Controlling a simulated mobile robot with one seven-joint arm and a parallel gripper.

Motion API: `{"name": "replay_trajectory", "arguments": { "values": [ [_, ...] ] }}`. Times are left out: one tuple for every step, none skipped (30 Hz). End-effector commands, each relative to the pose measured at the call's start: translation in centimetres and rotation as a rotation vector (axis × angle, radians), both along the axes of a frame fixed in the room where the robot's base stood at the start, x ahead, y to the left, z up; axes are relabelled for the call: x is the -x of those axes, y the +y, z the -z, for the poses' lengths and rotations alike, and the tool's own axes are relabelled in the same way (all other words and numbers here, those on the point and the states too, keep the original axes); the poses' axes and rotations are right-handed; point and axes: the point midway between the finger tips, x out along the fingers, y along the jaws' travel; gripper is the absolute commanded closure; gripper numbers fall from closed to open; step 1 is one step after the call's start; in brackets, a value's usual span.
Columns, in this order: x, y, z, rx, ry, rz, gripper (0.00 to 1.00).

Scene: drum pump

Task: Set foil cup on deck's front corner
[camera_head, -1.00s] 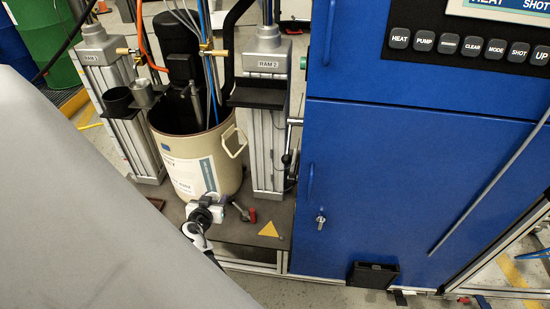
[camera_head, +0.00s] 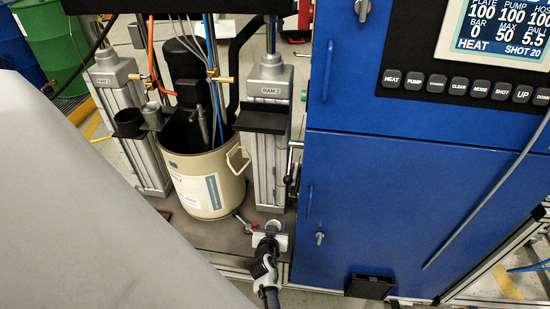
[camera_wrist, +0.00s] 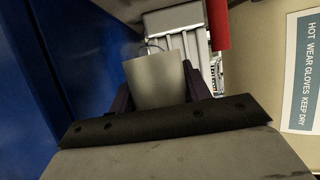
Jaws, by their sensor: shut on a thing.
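The foil cup (camera_wrist: 155,80), a plain grey tapered cup, stands between my gripper's dark fingers (camera_wrist: 160,95) in the wrist view, and they are shut on it. In the head view my gripper (camera_head: 270,238) is over the front right part of the dark deck (camera_head: 205,233), in front of the RAM 2 column. A small grey round shape, likely the cup (camera_head: 275,227), shows at its tip. I cannot tell whether the cup touches the deck. The yellow triangle at that corner is hidden by my gripper.
A beige pail (camera_head: 210,190) stands on the deck to the left, and its label shows in the wrist view (camera_wrist: 300,72). The RAM 2 column (camera_head: 266,160) rises just behind my gripper. The blue cabinet (camera_head: 390,200) is close on the right. A red part (camera_wrist: 217,25) is near the cup.

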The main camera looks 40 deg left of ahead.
Motion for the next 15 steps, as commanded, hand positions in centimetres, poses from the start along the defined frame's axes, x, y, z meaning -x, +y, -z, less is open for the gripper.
{"name": "replay_trajectory", "arguments": {
  "values": [
    [-0.1,0.0,1.3,0.001,-0.001,0.001,0.79],
    [-0.1,0.0,1.8,0.002,-0.001,0.001,0.79],
    [-0.1,0.0,2.3,0.001,-0.002,0.001,0.79],
    [-0.1,0.1,2.7,0.000,-0.002,0.001,0.79],
    [-0.1,0.1,3.1,0.001,-0.002,0.001,0.79],
    [-0.1,0.1,3.4,-0.001,-0.002,0.001,0.79],
    [-0.1,0.1,3.5,0.000,-0.003,0.001,0.79],
    [-0.1,0.1,3.7,0.000,-0.002,0.002,0.79],
    [-0.1,0.1,4.0,-0.001,-0.002,0.002,0.79],
    [-0.1,0.1,4.3,0.000,-0.001,0.002,0.79],
    [-0.1,0.1,4.8,0.001,-0.002,0.001,0.79],
    [-0.1,0.1,5.5,0.000,-0.001,0.000,0.79],
    [-0.1,0.1,6.1,0.001,-0.001,0.001,0.79],
    [-0.1,0.1,6.7,0.001,-0.002,0.000,0.79],
    [-0.1,0.1,7.4,0.002,-0.001,0.001,0.79]
  ]
}}
